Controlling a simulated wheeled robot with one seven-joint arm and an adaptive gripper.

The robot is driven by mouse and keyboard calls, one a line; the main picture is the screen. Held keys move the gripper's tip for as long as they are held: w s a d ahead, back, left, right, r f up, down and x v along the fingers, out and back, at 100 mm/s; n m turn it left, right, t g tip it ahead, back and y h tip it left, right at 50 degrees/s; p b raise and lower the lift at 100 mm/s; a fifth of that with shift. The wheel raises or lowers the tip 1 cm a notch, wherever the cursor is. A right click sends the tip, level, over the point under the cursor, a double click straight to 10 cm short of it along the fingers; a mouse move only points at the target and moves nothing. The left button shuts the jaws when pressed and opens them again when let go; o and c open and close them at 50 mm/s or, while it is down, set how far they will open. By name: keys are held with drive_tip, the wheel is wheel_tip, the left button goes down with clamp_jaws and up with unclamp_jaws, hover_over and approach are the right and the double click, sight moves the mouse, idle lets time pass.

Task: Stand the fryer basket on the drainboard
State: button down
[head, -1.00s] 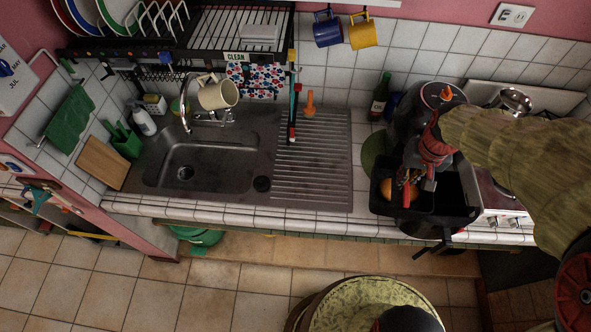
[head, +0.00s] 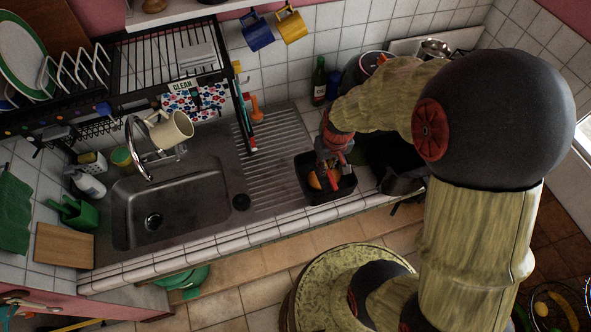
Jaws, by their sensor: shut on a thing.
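The fryer basket (head: 342,190) is a small black open-topped box. My gripper (head: 334,166) is shut on it from above, at its back side. Something orange (head: 315,181) shows inside the basket. The drainboard (head: 276,136) is the ribbed steel surface right of the sink. The basket appears over the front right corner of the drainboard, beside the tiled counter edge. I cannot tell whether its underside touches anything. My arm comes in from the right and partly hides the gripper's fingers.
A black appliance (head: 395,160) stands right of the basket, partly behind my arm. The sink basin (head: 170,205) is empty. A dark bottle (head: 319,82) and an orange object (head: 257,108) stand behind the drainboard. A black dish rack (head: 165,75) hangs above. Most of the drainboard is clear.

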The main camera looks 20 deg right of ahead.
sight(299, 160)
drive_tip(key=w+a+f, duration=0.1)
drive_tip(key=w+a, duration=0.1)
drive_tip(key=w, duration=0.1)
drive_tip(key=w+a+f, duration=0.1)
drive_tip(key=w, duration=0.1)
drive_tip(key=shift+w+f, duration=0.15)
drive_tip(key=shift+f, duration=0.15)
drive_tip(key=w+f, duration=0.1)
drive_tip(key=w+a+f, duration=0.1)
drive_tip(key=w+f, duration=0.1)
drive_tip(key=w+a+f, duration=0.1)
drive_tip(key=f, duration=0.1)
drive_tip(key=shift+w+a+f+p, duration=0.15)
drive_tip(key=shift+a+f+p, duration=0.05)
drive_tip(key=shift+p, duration=0.2)
drive_tip(key=shift+w+a+f, duration=0.2)
drive_tip(key=shift+w+f, duration=0.05)
drive_tip(key=shift+f, duration=0.45)
wheel_tip(299, 160, down, 3)
drive_tip(key=shift+r+p, duration=0.2)
drive_tip(key=shift+p, duration=0.1)
drive_tip(key=c, duration=2.3)
unclamp_jaws()
drive_tip(key=shift+f, duration=0.2)
drive_tip(key=shift+c, duration=0.2)
drive_tip(key=o, duration=0.4)
drive_tip(key=shift+r, duration=0.1)
drive_tip(key=shift+o, duration=0.2)
